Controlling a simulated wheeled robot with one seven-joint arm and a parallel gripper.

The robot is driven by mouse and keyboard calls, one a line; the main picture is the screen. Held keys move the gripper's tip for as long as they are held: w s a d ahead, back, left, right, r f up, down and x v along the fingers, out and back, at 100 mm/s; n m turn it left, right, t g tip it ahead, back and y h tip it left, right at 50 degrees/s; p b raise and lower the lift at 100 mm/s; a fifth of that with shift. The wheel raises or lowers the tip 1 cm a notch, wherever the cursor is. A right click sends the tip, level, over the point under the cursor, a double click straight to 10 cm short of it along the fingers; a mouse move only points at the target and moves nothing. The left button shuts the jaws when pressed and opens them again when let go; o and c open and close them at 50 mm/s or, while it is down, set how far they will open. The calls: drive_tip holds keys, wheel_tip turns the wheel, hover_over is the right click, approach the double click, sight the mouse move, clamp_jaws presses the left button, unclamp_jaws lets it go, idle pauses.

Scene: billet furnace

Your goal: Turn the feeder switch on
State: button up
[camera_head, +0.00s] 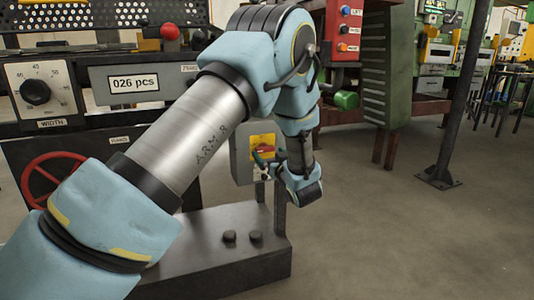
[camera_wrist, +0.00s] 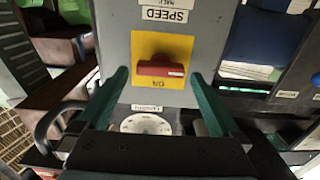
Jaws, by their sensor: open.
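The feeder switch is a red handle on a yellow plate, on a grey box below the machine front. In the wrist view the red handle (camera_wrist: 160,69) lies horizontally across the yellow plate (camera_wrist: 160,45), near an upside-down "ON" mark. In the head view the switch (camera_head: 264,149) is partly hidden by my gripper (camera_head: 262,165). My gripper (camera_wrist: 161,76) is open, its two green fingers either side of the yellow plate. The handle shows between them, with visible gaps on both sides; I cannot tell the remaining depth.
A white dial (camera_wrist: 146,124) sits beside the switch, partly hidden by my gripper. The grey box (camera_head: 241,161) stands above a dark base (camera_head: 240,240) with two small knobs. A red handwheel (camera_head: 50,180) is at left. Open floor (camera_head: 410,230) lies to the right.

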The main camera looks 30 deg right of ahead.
sight(265, 149)
drive_tip(key=shift+w+d, duration=0.2)
drive_tip(key=shift+w, duration=1.1)
drive_tip(key=shift+c, duration=0.2)
drive_tip(key=c, duration=1.1)
